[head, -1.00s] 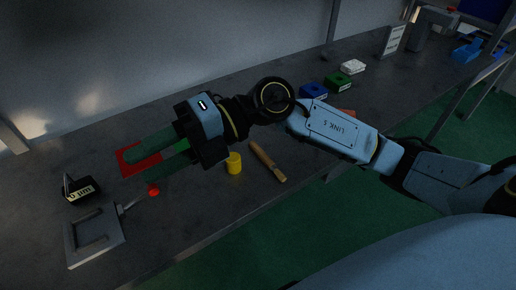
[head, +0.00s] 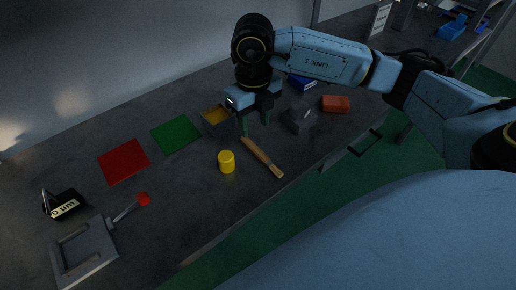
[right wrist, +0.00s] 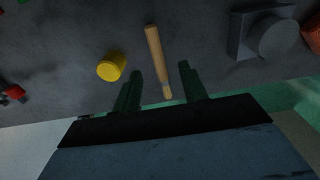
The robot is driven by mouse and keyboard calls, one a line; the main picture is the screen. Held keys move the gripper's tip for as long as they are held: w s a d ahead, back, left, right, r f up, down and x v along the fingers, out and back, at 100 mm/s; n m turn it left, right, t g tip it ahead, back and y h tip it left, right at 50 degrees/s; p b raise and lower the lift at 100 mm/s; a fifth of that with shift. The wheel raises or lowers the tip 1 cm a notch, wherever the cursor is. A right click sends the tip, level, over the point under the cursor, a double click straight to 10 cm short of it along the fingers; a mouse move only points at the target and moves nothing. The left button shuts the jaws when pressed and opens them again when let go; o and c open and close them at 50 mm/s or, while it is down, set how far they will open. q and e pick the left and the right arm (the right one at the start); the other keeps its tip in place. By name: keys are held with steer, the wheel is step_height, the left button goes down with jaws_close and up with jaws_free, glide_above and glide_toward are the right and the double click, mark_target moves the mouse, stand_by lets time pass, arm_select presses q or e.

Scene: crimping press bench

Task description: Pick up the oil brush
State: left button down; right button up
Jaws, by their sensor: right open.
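The oil brush (head: 262,158) lies on the dark bench, with a wooden handle and a pale tip toward the bench's front edge. It also shows in the right wrist view (right wrist: 154,48). My right gripper (head: 255,132) points down near the far end of the handle. In the right wrist view its two green fingers (right wrist: 159,72) are apart, with the brush seen in line between them. Nothing is held. I cannot tell the exact height of the fingertips over the bench. My left gripper is not in view.
A yellow cylinder (head: 227,162) stands just left of the brush. A grey block (head: 297,119) and an orange-red block (head: 335,104) lie to the right. Red (head: 124,161) and green (head: 176,134) squares and a grey lever device (head: 84,252) are further left.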

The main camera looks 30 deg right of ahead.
mark_target(254, 147)
steer(key=shift+s+a+f, duration=0.1)
steer(key=shift+a+f, duration=0.05)
steer(key=shift+f, duration=1.6)
steer(key=shift+a+f, duration=0.1)
steer(key=shift+f, duration=1.65)
jaws_close()
